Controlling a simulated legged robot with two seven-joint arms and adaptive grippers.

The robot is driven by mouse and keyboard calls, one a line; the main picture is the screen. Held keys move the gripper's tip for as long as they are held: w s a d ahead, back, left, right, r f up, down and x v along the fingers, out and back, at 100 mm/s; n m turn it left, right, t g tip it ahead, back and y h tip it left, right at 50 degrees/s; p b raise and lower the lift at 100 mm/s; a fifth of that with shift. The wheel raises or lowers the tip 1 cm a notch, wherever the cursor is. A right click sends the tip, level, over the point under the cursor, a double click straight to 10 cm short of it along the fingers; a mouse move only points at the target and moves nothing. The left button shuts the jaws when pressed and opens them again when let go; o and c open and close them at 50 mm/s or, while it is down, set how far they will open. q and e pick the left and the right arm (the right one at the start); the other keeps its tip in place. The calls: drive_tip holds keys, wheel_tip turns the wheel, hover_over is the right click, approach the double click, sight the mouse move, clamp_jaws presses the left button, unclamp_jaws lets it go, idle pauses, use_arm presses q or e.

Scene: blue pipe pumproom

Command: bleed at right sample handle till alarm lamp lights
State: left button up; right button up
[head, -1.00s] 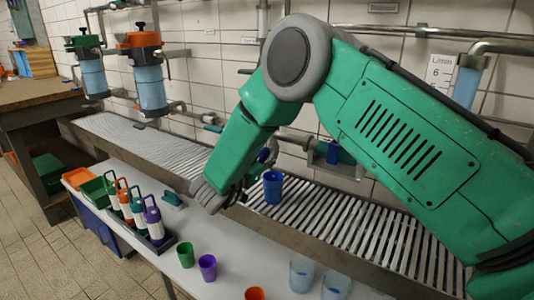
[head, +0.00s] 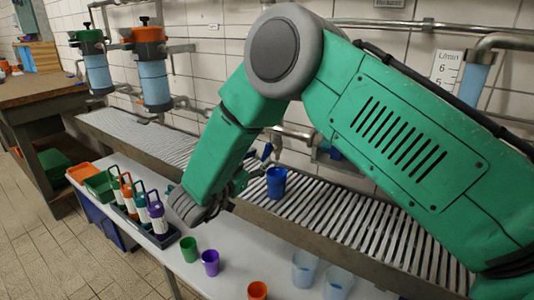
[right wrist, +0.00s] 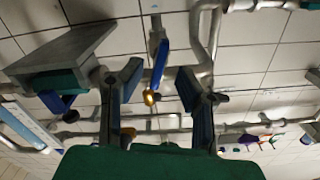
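A blue lever handle (right wrist: 160,62) with a brass tip hangs from a wall pipe. It lies between the two spread fingers of my right gripper (right wrist: 158,80) in the right wrist view, with gaps on both sides; how far ahead of them it is I cannot tell. In the head view, my right gripper (head: 238,184) is partly hidden behind its forearm, near the blue handle (head: 267,152). A blue cup (head: 276,184) stands on the slatted grate below the handle. I cannot make out an alarm lamp. My left gripper is not in view.
The slatted grate (head: 330,212) runs along the wall. On the white bench in front are a green cup (head: 189,249), a purple cup (head: 210,262), an orange cup (head: 257,290) and clear beakers (head: 304,270). Several handled bottles stand in a rack. A grey wall bracket (right wrist: 62,58) is beside the handle.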

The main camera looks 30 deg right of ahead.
drive_tip(key=v, duration=0.5)
drive_tip(key=shift+s+a, duration=0.1)
drive_tip(key=shift+a, duration=0.25)
drive_tip(key=shift+f, duration=0.1)
idle(0.3)
